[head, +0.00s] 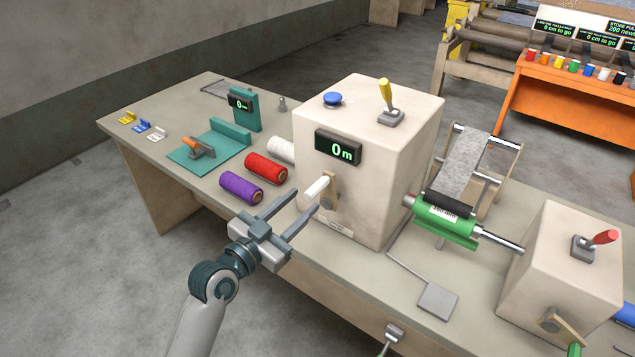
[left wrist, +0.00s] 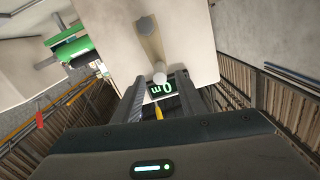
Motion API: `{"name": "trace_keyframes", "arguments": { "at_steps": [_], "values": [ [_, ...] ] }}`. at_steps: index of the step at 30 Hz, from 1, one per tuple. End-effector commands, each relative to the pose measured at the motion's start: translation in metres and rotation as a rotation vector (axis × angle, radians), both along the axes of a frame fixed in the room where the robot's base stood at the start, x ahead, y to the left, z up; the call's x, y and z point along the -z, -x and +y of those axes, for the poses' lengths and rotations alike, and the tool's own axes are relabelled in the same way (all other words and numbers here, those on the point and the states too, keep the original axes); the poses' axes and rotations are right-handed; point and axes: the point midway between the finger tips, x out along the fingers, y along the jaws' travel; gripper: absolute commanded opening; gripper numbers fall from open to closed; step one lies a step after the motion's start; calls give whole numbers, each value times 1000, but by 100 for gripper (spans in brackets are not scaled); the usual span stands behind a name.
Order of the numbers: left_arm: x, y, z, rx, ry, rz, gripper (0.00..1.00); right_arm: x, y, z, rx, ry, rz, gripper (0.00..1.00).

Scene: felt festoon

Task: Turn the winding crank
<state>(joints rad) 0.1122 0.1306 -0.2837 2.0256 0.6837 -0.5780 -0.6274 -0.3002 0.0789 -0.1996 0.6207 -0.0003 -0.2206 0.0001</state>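The crank (head: 328,192) is on the front face of a large beige box (head: 385,165). It has a tan arm and a white handle (head: 316,188) that sticks out toward my left gripper. My left gripper (head: 305,202) is open, with its fingertips close to the handle. In the left wrist view the handle's round end (left wrist: 160,78) shows just beyond and between the spread fingers (left wrist: 160,98), with the crank arm (left wrist: 147,28) behind it. I cannot tell whether they touch. The box's display (head: 338,148) reads 0 m. My right gripper is not in view.
Red (head: 266,168) and purple (head: 241,188) spools lie left of the box. A green roller (head: 445,222) joins it toward a smaller beige box (head: 565,270) with another crank (head: 562,325). A grey plate (head: 438,300) lies near the table's front edge.

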Motion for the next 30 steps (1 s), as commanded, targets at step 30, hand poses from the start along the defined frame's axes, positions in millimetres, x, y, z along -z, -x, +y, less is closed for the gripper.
{"name": "trace_keyframes", "arguments": {
  "at_steps": [30],
  "values": [
    [0, -59, -44, 1, -1, 0, 12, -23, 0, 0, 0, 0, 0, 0]
  ]
}}
